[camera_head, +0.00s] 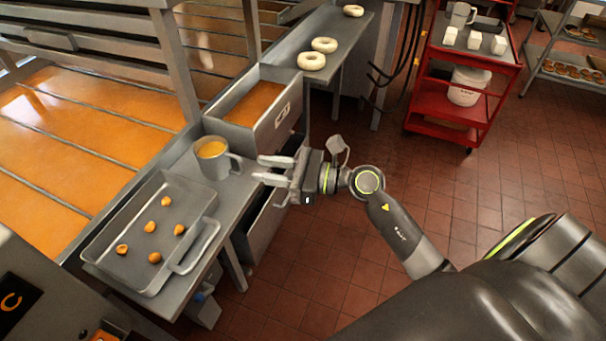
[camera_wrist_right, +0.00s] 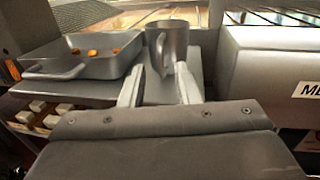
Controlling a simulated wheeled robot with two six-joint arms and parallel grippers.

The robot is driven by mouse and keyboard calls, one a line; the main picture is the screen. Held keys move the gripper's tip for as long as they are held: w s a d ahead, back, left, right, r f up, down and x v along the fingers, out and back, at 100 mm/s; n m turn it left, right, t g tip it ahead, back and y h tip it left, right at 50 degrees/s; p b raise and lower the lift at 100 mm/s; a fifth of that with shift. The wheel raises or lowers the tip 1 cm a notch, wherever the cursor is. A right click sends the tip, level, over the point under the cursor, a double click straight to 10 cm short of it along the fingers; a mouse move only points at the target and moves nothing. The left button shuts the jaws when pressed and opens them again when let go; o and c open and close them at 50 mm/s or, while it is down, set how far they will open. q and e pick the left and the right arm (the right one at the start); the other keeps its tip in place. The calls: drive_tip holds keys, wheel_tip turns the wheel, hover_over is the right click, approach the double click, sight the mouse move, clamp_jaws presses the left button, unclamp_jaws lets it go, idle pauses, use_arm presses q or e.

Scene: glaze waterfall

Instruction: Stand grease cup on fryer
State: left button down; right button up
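The grease cup (camera_head: 213,158) is a grey metal mug with a handle, holding orange liquid. It stands upright on the grey side shelf (camera_head: 232,190) beside the fryer (camera_head: 85,115), whose wide vat is full of orange oil. My right gripper (camera_head: 264,169) is open and empty, just right of the cup, with its fingers pointing at it. In the right wrist view the cup (camera_wrist_right: 168,44) stands just beyond and between the two open fingertips (camera_wrist_right: 158,84), with its handle towards me. The gripper does not appear to touch it. My left gripper is not in view.
A grey tray (camera_head: 105,222) with several small fried pieces lies on the shelf, in front of the cup. A labelled bin (camera_head: 287,122) of orange liquid stands behind the cup. Doughnuts (camera_head: 312,61) lie on a farther ledge. A red cart (camera_head: 453,117) stands on open tiled floor.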

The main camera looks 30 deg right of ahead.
drive_tip(key=b+v, duration=0.2)
drive_tip(key=v, duration=0.6)
drive_tip(key=shift+s+d+b, duration=0.3)
drive_tip(key=shift+b, duration=0.1)
